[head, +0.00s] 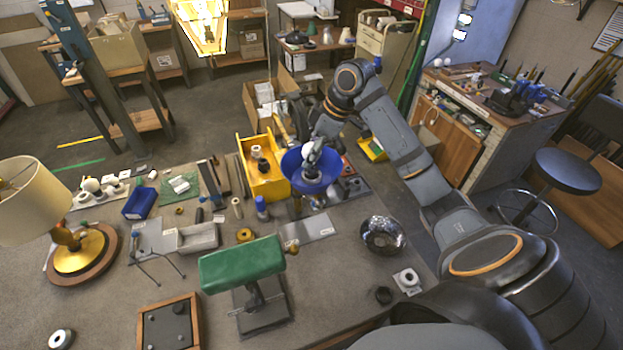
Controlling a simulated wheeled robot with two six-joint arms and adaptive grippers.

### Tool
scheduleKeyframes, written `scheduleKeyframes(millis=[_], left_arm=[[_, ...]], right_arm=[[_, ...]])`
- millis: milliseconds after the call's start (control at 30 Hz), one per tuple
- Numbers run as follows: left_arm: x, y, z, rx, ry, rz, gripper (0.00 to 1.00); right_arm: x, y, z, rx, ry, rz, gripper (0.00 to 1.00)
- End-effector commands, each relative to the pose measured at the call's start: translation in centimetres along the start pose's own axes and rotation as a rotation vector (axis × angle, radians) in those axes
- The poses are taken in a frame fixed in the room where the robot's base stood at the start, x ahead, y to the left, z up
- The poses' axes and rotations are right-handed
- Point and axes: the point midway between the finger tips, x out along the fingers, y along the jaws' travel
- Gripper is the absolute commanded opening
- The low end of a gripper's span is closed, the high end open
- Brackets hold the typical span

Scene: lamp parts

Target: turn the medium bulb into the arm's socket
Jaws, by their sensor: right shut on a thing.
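My right gripper (316,144) reaches down from the upper right, over the blue lamp shade (296,166). It is shut on a small white bulb (309,153), which is inside or just above the shade's open mouth. The shade opens upward like a bowl at the far side of the workbench. The arm's socket is hidden inside the shade and behind the gripper, so I cannot tell whether the bulb touches it. Other white bulbs (91,185) stand in a holder at the bench's left. My left gripper is not in view.
A yellow bin (263,181) stands just left of the shade. A green-shaded lamp (243,263) stands at the front, a cream-shaded lamp (76,249) at the left. A shiny round dish (383,235) lies at the right. The bench (335,270) is clear around its right middle.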

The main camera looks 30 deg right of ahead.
Motion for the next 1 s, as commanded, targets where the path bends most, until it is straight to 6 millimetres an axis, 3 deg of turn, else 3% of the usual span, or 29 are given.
scheduleKeyframes(millis=[1000], left_arm=[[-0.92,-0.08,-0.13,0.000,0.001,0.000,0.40]], right_arm=[[0.12,0.06,-0.01,0.000,0.000,0.000,0.18]])
